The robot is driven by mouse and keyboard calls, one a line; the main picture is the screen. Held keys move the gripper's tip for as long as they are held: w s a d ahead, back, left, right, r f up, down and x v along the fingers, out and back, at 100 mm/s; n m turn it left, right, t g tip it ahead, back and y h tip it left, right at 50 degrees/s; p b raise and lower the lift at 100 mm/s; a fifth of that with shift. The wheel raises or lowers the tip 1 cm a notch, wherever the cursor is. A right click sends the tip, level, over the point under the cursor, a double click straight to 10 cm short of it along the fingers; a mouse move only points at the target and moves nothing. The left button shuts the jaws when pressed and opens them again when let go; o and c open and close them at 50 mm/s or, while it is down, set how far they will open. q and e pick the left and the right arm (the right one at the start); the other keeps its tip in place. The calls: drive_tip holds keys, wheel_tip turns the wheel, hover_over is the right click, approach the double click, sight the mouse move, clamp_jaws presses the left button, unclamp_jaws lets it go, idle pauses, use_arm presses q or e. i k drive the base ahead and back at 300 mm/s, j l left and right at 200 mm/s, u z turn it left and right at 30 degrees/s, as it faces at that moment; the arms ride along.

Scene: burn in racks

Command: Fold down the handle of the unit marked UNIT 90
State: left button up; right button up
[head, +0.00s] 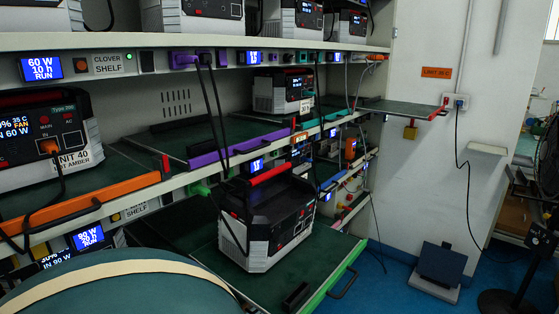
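A black and white unit with a red-barred handle (271,175) stands on a pulled-out dark green shelf tray (213,258) in the middle of the head view. The unit (262,232) shows no readable UNIT 90 mark from here. The handle's red bar lies along the far top edge of the unit; I cannot tell whether it is raised or folded. Black cables hang down to the unit's left side. Neither of my grippers shows in the view.
Another unit (50,137), partly lettered UNIT 40, sits at left behind an orange shelf edge (80,203). A large teal rounded thing (120,285) fills the lower left. A shelf (400,107) juts out towards the wall.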

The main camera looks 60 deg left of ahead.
sight(288, 167)
drive_tip(key=i+u, duration=0.4)
drive_tip(key=i+l+u, duration=0.15)
drive_tip(key=u, duration=0.3)
drive_tip(key=i+l+u, duration=0.5)
drive_tip(key=u, duration=0.35)
drive_tip(key=i+l+u, duration=0.2)
drive_tip(key=u, duration=0.2)
drive_tip(key=i+l+u, duration=0.1)
drive_tip(key=u, duration=0.35)
drive_tip(key=l, duration=0.1)
